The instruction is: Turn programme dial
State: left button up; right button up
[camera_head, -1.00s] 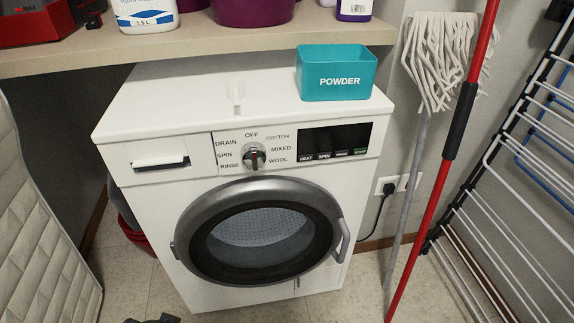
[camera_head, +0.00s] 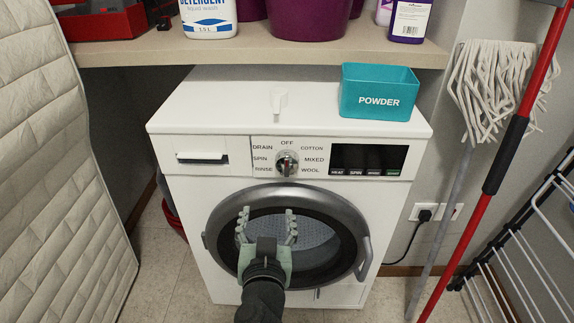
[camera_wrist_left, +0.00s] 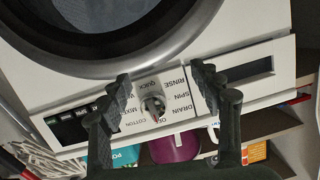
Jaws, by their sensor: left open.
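The programme dial (camera_head: 287,163) is a silver-grey knob on the white washing machine's (camera_head: 380,150) front panel, ringed by labels such as OFF, COTTON and RINSE. Its red mark faces the OFF label. My left gripper (camera_head: 267,222) is open and empty, below the dial and in front of the round door in the head view. In the left wrist view the panel appears upside down, and the dial (camera_wrist_left: 153,107) shows between the two spread fingers (camera_wrist_left: 163,80), apart from both. My right gripper is not in view.
A teal powder box (camera_head: 380,92) stands on the machine top, below a shelf (camera_head: 280,45) with detergent and purple tubs. A mop (camera_head: 490,90), a red pole (camera_head: 500,165) and a drying rack (camera_head: 535,235) stand at the right. A quilted board (camera_head: 60,170) is at the left.

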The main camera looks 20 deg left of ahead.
aim_at(287, 167)
pick_arm(q)
jog(key=w+d+r+t, duration=0.1)
jog(key=d+r+t, duration=0.25)
jog(key=r, duration=0.35)
jog(key=shift+n+g, duration=0.25)
jog(key=shift+n, duration=0.05)
jog(key=p+x, duration=0.2)
jog(key=x, duration=0.4)
jog(key=shift+w+r, duration=0.15)
jog(key=shift+w, duration=0.15)
jog(key=shift+w+a, duration=0.2)
jog(key=shift+w, duration=0.25)
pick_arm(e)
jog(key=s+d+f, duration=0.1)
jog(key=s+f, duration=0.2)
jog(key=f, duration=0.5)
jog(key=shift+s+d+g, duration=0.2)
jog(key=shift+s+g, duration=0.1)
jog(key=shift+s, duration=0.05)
pick_arm(q)
jog(key=c, duration=1.1)
